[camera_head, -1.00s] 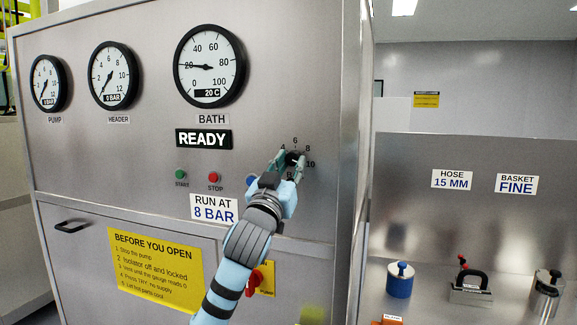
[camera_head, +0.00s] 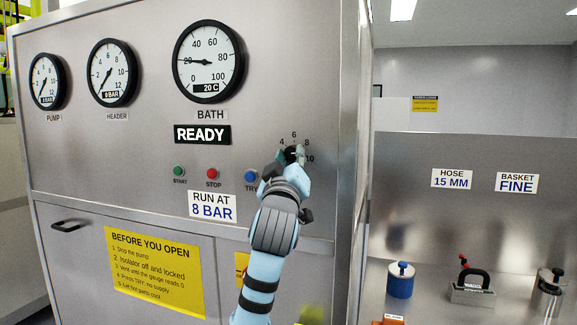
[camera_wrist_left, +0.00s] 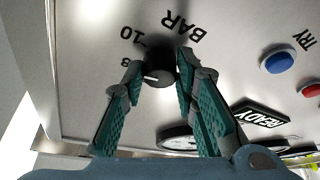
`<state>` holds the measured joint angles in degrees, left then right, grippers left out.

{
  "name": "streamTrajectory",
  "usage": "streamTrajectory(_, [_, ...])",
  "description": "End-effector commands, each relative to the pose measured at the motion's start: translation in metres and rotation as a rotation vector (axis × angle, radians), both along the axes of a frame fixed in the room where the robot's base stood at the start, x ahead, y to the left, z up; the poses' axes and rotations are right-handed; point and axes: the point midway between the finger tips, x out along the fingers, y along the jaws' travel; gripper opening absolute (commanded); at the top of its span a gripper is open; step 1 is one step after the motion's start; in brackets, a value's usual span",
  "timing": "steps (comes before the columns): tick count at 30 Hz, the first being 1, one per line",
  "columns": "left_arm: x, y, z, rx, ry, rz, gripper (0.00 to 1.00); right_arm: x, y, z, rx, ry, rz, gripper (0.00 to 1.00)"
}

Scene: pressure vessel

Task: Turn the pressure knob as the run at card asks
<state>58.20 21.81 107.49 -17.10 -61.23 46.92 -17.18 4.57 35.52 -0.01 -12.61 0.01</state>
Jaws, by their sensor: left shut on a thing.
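The run at card (camera_head: 212,206) reads 8 BAR. The dark pressure knob (camera_wrist_left: 158,76) is on the panel, with 4, 6, 8 and 10 around it in the head view. My left gripper (camera_head: 291,157) is at the knob and mostly covers it there. In the left wrist view my left gripper (camera_wrist_left: 160,73) has a finger on each side of the knob and is shut on it. A pale pointer mark shows on the knob's face, roughly towards the 8 and 10 side; its exact setting is unclear. My right gripper is not in view.
The pump gauge (camera_head: 47,81) and header gauge (camera_head: 111,73) show 0 bar; the bath gauge (camera_head: 208,61) shows 20 C. The display (camera_head: 202,134) says READY. Start (camera_head: 179,171), stop (camera_head: 212,174) and blue TRY (camera_head: 251,176) buttons sit left of my gripper.

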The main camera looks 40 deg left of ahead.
Motion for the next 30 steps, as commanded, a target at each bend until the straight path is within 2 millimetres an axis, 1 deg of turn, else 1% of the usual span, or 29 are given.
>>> streamTrajectory(1, [0.0007, -0.0010, -0.0018, -0.040, -0.012, -0.001, 0.00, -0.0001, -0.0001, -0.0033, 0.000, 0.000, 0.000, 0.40])
streamTrajectory(6, [0.0010, -0.0020, -0.0002, -0.179, -0.061, -0.002, 0.00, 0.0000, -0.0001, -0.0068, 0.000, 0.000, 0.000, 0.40])
streamTrajectory(15, [0.0015, -0.0028, 0.0013, -0.351, -0.119, -0.001, 0.00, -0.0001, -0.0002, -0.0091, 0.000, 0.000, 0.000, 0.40])
streamTrajectory(21, [0.0018, -0.0030, 0.0013, -0.406, -0.136, 0.001, 0.00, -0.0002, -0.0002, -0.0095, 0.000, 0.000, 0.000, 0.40])
streamTrajectory(30, [0.0018, -0.0029, 0.0014, -0.423, -0.142, 0.001, 0.00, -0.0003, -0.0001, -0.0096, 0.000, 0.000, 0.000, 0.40])
